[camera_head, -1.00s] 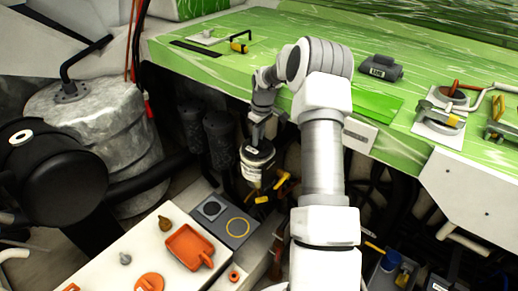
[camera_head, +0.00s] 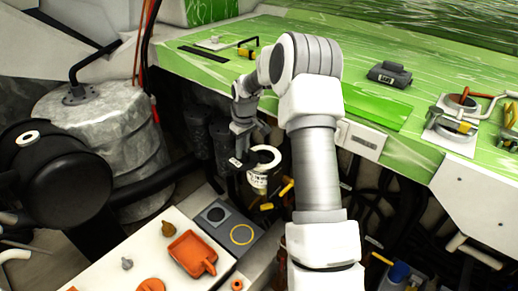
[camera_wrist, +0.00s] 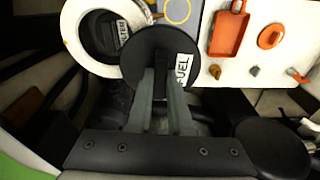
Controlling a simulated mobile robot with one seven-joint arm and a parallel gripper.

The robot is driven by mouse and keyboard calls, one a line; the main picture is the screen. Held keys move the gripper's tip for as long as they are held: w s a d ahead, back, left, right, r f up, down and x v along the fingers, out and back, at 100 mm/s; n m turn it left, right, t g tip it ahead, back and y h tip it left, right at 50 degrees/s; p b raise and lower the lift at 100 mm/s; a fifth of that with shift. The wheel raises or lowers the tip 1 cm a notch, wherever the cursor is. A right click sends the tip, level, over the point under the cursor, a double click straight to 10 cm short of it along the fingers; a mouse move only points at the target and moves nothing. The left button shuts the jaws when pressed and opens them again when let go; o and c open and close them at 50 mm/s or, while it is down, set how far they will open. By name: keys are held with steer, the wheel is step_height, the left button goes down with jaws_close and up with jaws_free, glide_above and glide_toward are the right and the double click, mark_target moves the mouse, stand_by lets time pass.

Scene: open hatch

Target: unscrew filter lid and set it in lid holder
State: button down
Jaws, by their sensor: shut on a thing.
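My gripper (camera_wrist: 160,78) is shut on the round black filter lid (camera_wrist: 143,46), whose white label shows to the right of the fingers in the wrist view. In the head view the lid (camera_head: 236,163) hangs below my gripper (camera_head: 240,144), to the left of the filter housing (camera_head: 260,182). The housing's white rim is uncovered, and its opening shows. In the wrist view the lid overlaps part of this rim (camera_wrist: 72,28). A grey plate with a yellow ring (camera_head: 242,234), possibly the lid holder, lies in front of the housing; the ring also shows in the wrist view (camera_wrist: 178,10).
A white work surface at lower left carries an orange tray (camera_head: 190,252), an orange disc (camera_head: 151,285) and small fittings. A large metal tank (camera_head: 95,130) stands at left. Dark hoses and yellow handles crowd around the housing. The green panel (camera_head: 360,100) lies behind.

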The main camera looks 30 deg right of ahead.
mark_target(230, 163)
steer(key=shift+m, duration=0.3)
steer(key=a, duration=0.1)
steer(key=a+f+b, duration=0.1)
steer(key=a, duration=0.1)
steer(key=a+f+b, duration=0.1)
steer(key=shift+s+a, duration=0.25)
steer(key=shift+a, duration=0.1)
steer(key=w+a+f+b, duration=0.2)
steer(key=w+f+b, duration=0.1)
steer(key=f+b, duration=0.3)
steer(key=w+a+f+n+b, duration=0.1)
steer(key=w+f+b, duration=0.2)
steer(key=f+b, duration=0.4)
steer(key=w+a+f+b, duration=0.2)
steer(key=f+b, duration=0.5)
steer(key=f, duration=0.5)
steer(key=shift+w+a+f+n, duration=0.25)
steer(key=shift+w+a+n, duration=0.15)
steer(key=shift+w, duration=0.15)
steer(key=shift+f+b, duration=1.7)
steer(key=shift+f, duration=1.2)
steer(key=shift+f+b, duration=0.6)
steer(key=shift+f, duration=0.4)
steer(key=c, duration=0.8)
jaws_free()
steer(key=shift+o, duration=0.2)
